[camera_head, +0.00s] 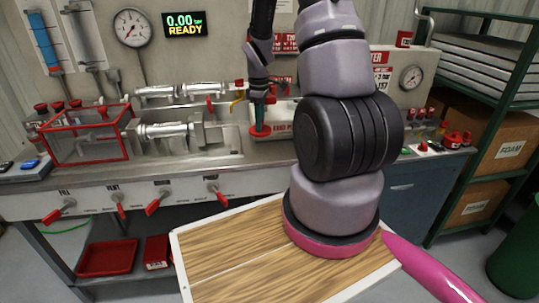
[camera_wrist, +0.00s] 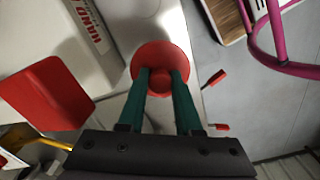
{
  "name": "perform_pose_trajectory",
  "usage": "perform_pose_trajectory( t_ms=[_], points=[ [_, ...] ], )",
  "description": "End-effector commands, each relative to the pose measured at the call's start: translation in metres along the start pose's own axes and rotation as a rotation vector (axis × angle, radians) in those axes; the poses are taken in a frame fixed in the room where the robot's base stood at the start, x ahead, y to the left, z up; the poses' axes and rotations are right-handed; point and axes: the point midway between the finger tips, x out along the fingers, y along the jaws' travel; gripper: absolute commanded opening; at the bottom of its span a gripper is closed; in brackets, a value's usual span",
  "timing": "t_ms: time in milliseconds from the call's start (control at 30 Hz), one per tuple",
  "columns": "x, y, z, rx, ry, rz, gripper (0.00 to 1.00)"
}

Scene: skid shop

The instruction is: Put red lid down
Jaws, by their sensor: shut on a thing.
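The red lid (camera_wrist: 160,52) is a round disc with a central knob. In the wrist view the two teal fingers of my gripper (camera_wrist: 161,78) are shut on the knob. In the head view my gripper (camera_head: 264,112) points down over the bench, in front of a pale box (camera_head: 285,113) with red lettering. The lid (camera_head: 260,131) shows as a small red disc at the fingertips, near the bench's front part. I cannot tell whether it touches the bench top or hangs just above it.
A red-framed clear box (camera_head: 88,143) and a metal cylinder (camera_head: 165,130) stand left on the bench (camera_head: 245,163). Red-handled valves (camera_head: 153,207) line its front edge. Red knobs (camera_head: 453,138) crowd the right end. A red block (camera_wrist: 50,92) lies left of the lid.

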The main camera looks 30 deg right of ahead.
Motion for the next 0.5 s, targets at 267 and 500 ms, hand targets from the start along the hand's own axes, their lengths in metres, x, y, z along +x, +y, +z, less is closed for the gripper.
perform_pose_trajectory(
  t_ms=[267,500],
  points=[
    [-0.008,0.006,0.027,-0.344,0.001,0.0,0.0],
    [0.009,0.006,0.033,-0.432,0.001,-0.004,0.0]
  ],
)
